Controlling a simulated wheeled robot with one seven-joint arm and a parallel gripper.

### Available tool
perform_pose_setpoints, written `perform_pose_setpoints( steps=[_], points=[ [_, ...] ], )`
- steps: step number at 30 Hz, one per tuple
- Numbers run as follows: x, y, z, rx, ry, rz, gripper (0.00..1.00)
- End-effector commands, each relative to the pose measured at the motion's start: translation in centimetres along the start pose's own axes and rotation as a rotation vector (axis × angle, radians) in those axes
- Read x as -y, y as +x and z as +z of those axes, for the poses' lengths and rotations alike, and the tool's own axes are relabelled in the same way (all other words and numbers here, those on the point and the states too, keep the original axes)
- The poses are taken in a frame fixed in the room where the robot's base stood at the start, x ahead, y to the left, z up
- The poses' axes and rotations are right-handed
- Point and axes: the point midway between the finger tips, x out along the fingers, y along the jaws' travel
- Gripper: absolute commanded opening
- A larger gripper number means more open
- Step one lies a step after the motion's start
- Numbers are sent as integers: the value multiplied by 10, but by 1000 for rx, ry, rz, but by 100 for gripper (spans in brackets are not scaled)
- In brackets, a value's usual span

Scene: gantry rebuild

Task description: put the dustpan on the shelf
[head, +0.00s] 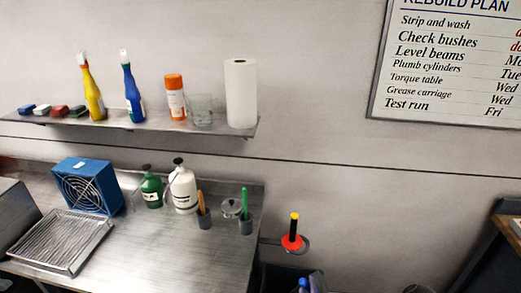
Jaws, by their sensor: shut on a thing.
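The shelf (150,129) is a thin grey metal board on the wall, at the upper left of the head view. Bottles, sponges, a glass and a paper roll stand along it. A short stretch of bare board shows at its left end and between the blue bottle and the orange canister. I cannot make out a dustpan in this view. My gripper is not in view, so what it holds is hidden.
A metal worktop (140,245) below holds a blue fan box (87,186), a drip tray (60,242), green and white cans, and small cups. A red disc with a black and yellow handle (292,242) sits right of it. A whiteboard (450,65) hangs upper right.

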Motion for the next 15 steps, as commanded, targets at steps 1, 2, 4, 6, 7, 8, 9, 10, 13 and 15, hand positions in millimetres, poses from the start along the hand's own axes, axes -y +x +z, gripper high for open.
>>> perform_pose_setpoints(
  steps=[1, 2, 4, 6, 7, 8, 9, 10, 13, 15],
  points=[
    [1, 0, 1, 2, 0, -2, 0],
    [1, 1, 1, 2, 0, -2, 0],
    [1, 1, 1, 2, 1, -2, 0],
    [2, 3, 2, 1, 1, -3, 0],
    [3, 4, 4, 0, 1, -3, 0],
    [4, 7, 5, -1, 2, -3, 0],
    [6, 10, 8, -3, 3, -5, 0],
    [8, 14, 10, -4, 2, -5, 0],
    [16, 27, 20, -6, 3, -6, 0],
    [22, 36, 28, -4, 3, -6, 0]
  ],
)
